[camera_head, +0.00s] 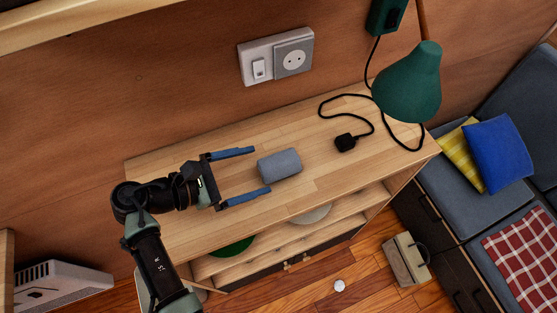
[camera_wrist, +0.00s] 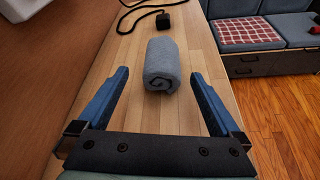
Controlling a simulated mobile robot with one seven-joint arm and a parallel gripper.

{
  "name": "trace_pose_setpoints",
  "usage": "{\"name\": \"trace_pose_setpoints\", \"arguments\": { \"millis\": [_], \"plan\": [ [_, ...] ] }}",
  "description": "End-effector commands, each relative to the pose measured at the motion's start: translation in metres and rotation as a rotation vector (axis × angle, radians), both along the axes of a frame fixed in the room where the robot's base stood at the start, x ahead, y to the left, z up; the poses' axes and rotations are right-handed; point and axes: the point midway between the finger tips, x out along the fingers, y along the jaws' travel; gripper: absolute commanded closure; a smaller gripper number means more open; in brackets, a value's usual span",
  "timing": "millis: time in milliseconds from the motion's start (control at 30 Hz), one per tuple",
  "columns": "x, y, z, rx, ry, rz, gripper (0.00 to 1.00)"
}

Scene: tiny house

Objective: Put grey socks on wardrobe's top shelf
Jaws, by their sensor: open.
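The grey socks (camera_head: 279,167), a rolled grey-blue bundle, lie on the wooden top of a low shelf unit (camera_head: 215,147) in the head view. In the wrist view the socks (camera_wrist: 161,64) lie straight ahead, with the rolled end facing me. My gripper (camera_head: 260,171) is open, its two blue fingers pointing at the socks from the left. In the wrist view the fingers (camera_wrist: 160,80) stand wide apart, one to each side of the socks' near end. I see no clear contact. No wardrobe can be made out in either view.
A green lamp (camera_head: 408,88) and a black plug with its cable (camera_head: 345,142) are right of the socks. A wall with a socket (camera_head: 276,57) stands behind. A grey sofa (camera_head: 440,190) with cushions is at the right. The wooden top around the socks is clear.

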Motion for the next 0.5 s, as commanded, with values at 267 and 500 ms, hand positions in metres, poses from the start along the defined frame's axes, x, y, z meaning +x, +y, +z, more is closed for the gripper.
{"name": "trace_pose_setpoints", "arguments": {
  "millis": [267,500],
  "plan": [
    [0.011,-0.020,-0.011,-0.001,0.004,-0.002,0.00],
    [0.025,-0.044,-0.026,0.000,0.002,-0.001,0.00]
  ]
}}
